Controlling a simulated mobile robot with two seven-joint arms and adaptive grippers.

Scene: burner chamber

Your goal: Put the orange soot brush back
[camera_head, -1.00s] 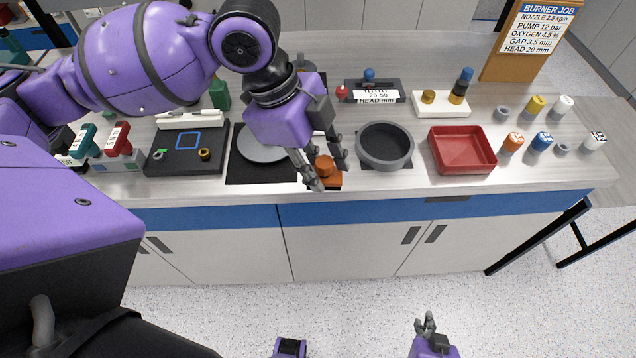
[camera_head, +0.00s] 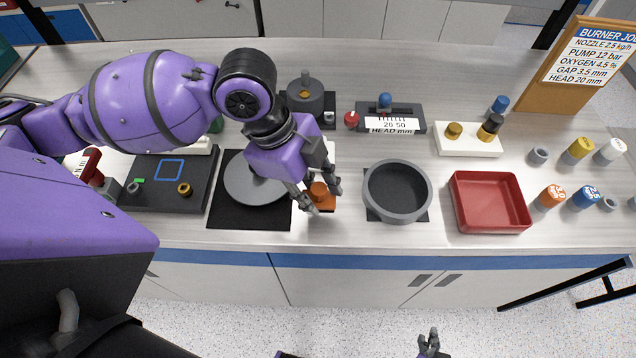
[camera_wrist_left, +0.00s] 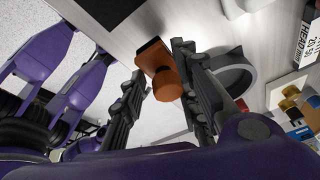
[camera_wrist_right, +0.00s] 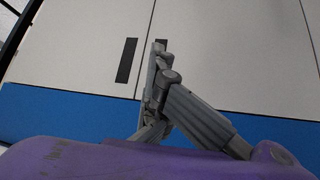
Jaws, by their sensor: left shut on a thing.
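The orange soot brush (camera_head: 319,192) has a round orange knob on a flat orange-brown block. It is over the front of the bench, between the grey disc (camera_head: 250,184) on a black mat (camera_head: 228,218) and the dark grey round pan (camera_head: 398,216). My left gripper (camera_head: 324,197) is shut on the brush, fingers on either side of it. The brush (camera_wrist_left: 163,75) also shows between the fingers in the left wrist view. Whether it touches the bench is unclear. My right gripper (camera_head: 430,342) is low in front of the cabinets, its finger gap unclear.
A red tray (camera_head: 490,228) stands right of the pan. Several coloured cylinders lie at the far right. A head gauge block (camera_head: 410,115) and a white holder (camera_head: 456,149) stand behind. A dark board (camera_head: 160,198) lies left. Bare bench shows between the pan and black mat.

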